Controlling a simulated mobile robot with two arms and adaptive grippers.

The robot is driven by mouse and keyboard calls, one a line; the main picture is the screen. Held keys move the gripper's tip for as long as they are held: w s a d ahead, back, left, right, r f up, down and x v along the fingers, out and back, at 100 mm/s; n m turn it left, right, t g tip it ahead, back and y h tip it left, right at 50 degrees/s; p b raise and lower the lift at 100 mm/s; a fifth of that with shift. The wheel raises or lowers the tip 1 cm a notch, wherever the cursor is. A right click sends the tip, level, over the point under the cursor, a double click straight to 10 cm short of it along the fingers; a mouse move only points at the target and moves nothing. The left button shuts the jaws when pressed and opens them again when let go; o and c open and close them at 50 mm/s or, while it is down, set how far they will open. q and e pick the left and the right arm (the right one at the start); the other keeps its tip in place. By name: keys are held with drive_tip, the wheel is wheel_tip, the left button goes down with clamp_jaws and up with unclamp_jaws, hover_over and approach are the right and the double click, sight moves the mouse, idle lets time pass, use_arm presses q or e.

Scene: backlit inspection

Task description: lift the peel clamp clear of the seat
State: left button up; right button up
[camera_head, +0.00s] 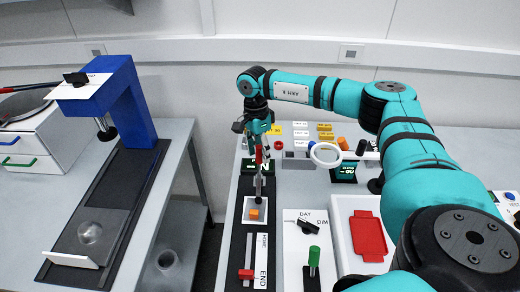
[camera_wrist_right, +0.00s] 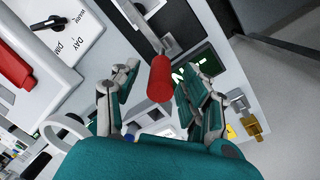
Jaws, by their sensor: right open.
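A red-handled part on a grey metal piece, which looks like the peel clamp, shows in the wrist view as a red cylinder (camera_wrist_right: 160,78). In the head view a narrow strip of red (camera_head: 258,155) shows just below my right gripper (camera_head: 257,135), above the long dark rail. My right gripper also shows in the wrist view (camera_wrist_right: 160,95); its fingers are open on both sides of the red handle, with gaps visible. The clamp's seat is hard to make out. My left gripper is in neither view.
An orange block (camera_head: 254,214) sits on a white plate on the rail, with a red slider (camera_head: 247,273) nearer. A DAY/DIM panel with a black knob (camera_head: 308,222), a green handle (camera_head: 314,256) and a red tray (camera_head: 368,236) stand to the right. A white ring (camera_head: 325,154) is close to my right arm.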

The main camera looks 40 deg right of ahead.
drive_tip(key=shift+f, duration=0.25)
clamp_jaws()
idle(0.3)
